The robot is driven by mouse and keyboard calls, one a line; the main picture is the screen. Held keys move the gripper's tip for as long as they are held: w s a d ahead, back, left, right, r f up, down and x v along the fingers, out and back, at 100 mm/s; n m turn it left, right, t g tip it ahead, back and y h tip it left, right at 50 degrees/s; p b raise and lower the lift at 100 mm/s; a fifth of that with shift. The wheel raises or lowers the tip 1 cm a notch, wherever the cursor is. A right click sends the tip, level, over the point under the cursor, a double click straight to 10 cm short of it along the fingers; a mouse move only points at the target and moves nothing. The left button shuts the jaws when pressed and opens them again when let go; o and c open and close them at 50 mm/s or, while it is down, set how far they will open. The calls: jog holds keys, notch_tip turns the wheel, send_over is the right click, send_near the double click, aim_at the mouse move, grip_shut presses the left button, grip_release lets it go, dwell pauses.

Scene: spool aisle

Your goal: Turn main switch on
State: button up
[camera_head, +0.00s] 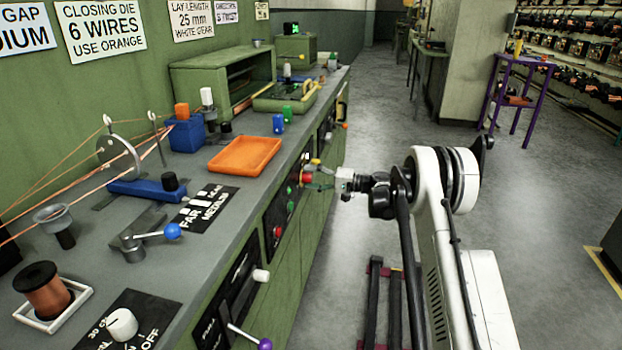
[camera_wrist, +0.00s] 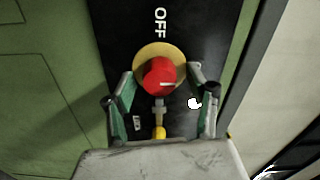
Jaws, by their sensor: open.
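A red rotary knob on a round yellow plate (camera_wrist: 160,76) is mounted on a black panel (camera_wrist: 124,30) lettered "OFF", which reads sideways in the wrist view. A short white mark shows on the knob. I take it for the main switch. In the head view the red knob (camera_head: 307,178) is on the front face of the green bench. My gripper (camera_head: 319,179) is open in front of it. In the wrist view its two green-edged fingers stand on either side of the knob; I cannot tell whether they touch it. Any "ON" lettering is hidden.
The bench (camera_head: 240,205) carries an orange tray (camera_head: 245,155), a blue-ball lever (camera_head: 172,231) and a copper spool (camera_head: 46,290). Green and red buttons (camera_head: 278,232) are on the front panel near my gripper. Open floor (camera_head: 560,230) lies to the right, with a purple stand (camera_head: 518,60) farther back.

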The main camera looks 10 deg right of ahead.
jog(key=shift+d, duration=0.1)
jog(key=v, duration=1.2)
jog(key=shift+s+r, duration=0.1)
jog(key=s+a+r+g+h, duration=0.1)
jog(key=s+a+r+h, duration=0.3)
jog(key=s+a+r, duration=0.4)
jog(key=s+a+r+g+h, duration=0.1)
jog(key=s+a+r+h, duration=0.4)
jog(key=s+r, duration=0.4)
jog(key=s+d+f+n+t+h, duration=0.1)
jog(key=s+f+n+h, duration=0.2)
jog(key=s, duration=1.4)
jog(key=s+d+f+t+h, duration=0.15)
jog(key=s+h, duration=0.25)
jog(key=s, duration=1.3)
notch_tip(320, 180, up, 14)
jog(key=p, duration=1.5)
jog(key=shift+w+a+r+g, duration=0.25)
jog(key=shift+a+g, duration=0.05)
jog(key=shift+g, duration=0.15)
